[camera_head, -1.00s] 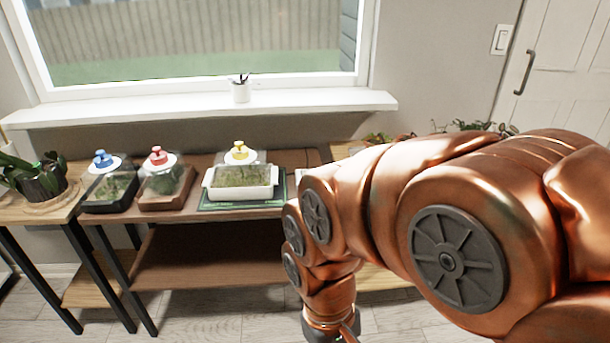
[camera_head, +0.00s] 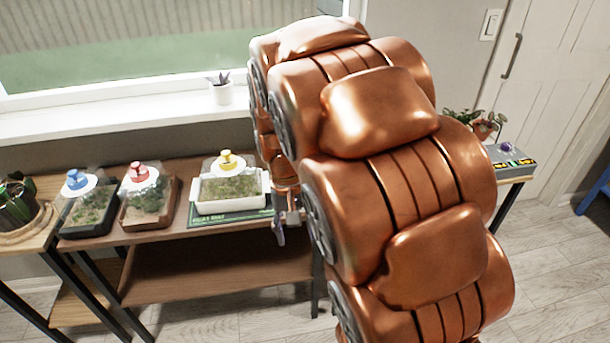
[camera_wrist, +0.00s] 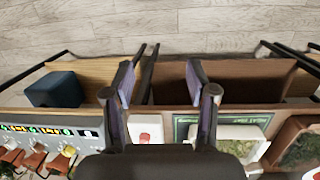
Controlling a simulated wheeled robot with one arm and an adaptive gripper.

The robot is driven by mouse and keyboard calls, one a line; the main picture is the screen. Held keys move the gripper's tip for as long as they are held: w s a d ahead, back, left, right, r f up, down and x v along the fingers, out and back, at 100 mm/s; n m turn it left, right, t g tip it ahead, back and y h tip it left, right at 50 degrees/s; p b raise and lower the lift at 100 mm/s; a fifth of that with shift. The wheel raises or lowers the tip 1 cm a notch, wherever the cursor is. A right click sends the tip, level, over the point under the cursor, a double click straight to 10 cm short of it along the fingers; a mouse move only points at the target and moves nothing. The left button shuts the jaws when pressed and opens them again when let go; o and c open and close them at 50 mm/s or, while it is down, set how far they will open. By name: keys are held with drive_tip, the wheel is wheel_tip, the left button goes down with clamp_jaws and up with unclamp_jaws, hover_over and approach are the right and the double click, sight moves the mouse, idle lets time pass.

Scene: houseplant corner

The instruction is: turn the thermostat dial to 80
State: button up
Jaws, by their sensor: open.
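A grey control box (camera_head: 526,168) with a small purple knob (camera_head: 507,148) and a coloured strip stands at the far right in the head view. It may bear the thermostat dial; no number on it is readable. A grey panel with a lit coloured strip (camera_wrist: 50,131) shows at the left of the wrist view. My gripper (camera_head: 282,220) is partly hidden by my arm in the head view, near the right end of the green mat, well left of the grey box. In the wrist view my gripper (camera_wrist: 162,78) is open, with nothing between its fingers.
A white tray of greenery (camera_head: 231,204) with a yellow-knobbed lid sits on the green mat (camera_head: 215,222). Two covered planters (camera_head: 88,215) (camera_head: 148,208) stand left of it. A small white object with a red spot (camera_wrist: 148,128) lies beside the mat. A blue block (camera_wrist: 55,89) is on a lower shelf.

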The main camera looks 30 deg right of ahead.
drive_tip(key=w+d+m+p, duration=0.1)
drive_tip(key=w+d+p, duration=0.2)
drive_tip(key=w+d, duration=0.2)
drive_tip(key=w+d+m+t+p, duration=0.1)
drive_tip(key=w+d+m+p, duration=0.1)
drive_tip(key=w+d, duration=0.3)
drive_tip(key=w+d+f+m+p, duration=0.1)
drive_tip(key=w+d+p, duration=0.2)
drive_tip(key=w, duration=0.7)
drive_tip(key=shift+d+p, duration=0.4)
drive_tip(key=shift+d, duration=0.85)
drive_tip(key=shift+w+d+f, duration=0.2)
drive_tip(key=shift+f, duration=0.15)
drive_tip(key=shift+t, duration=0.3)
drive_tip(key=shift+s+d+f+p, duration=0.1)
drive_tip(key=shift+f+p, duration=1.05)
drive_tip(key=shift+f, duration=2.7)
clamp_jaws()
drive_tip(key=shift+f+b, duration=0.1)
drive_tip(key=shift+b, duration=0.25)
